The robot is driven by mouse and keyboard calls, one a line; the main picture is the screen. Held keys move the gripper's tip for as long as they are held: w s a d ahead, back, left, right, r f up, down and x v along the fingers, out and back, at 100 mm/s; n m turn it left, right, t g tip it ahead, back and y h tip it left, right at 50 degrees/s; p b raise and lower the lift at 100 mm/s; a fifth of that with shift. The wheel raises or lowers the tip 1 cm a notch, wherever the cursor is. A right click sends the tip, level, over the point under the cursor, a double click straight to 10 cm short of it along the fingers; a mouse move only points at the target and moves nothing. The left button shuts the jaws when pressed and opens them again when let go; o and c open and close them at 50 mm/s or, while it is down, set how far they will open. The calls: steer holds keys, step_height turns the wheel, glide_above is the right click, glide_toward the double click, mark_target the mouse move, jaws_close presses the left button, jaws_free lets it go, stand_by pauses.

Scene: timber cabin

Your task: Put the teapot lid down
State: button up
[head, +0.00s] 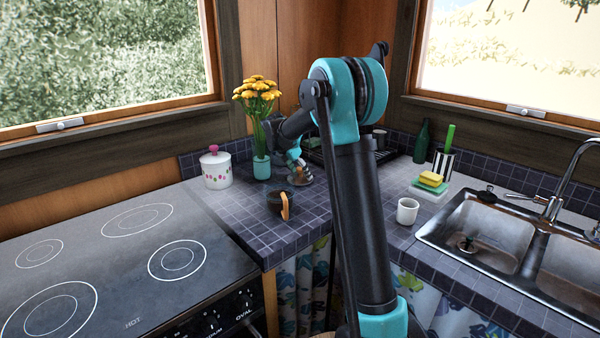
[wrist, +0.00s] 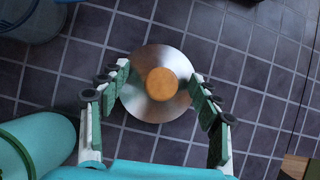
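The teapot lid (wrist: 158,108) is a round metal disc with a tan knob (wrist: 161,84), centred in the wrist view. In the head view the lid (head: 303,181) appears to lie flat on the tiled counter under my gripper (head: 298,164). My gripper also shows in the wrist view (wrist: 159,75). Its two green-padded fingers are spread either side of the knob, with clear gaps to it. The fingertips overlap the lid's outer edge in the picture; I cannot tell whether they touch it. A dark pot (head: 276,204) with an orange-tan handle stands in front of the lid.
A teal vase of yellow flowers (head: 262,168) and a white lidded jar (head: 215,170) stand left of my gripper. A dark rack is behind. A white cup (head: 407,211), sponges (head: 431,179) and a sink (head: 483,236) are right. Counter tiles in front of the jar are clear.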

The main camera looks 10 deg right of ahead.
steer(key=v, duration=1.2)
steer(key=shift+r, duration=0.15)
steer(key=shift+s, duration=0.1)
stand_by(1.0)
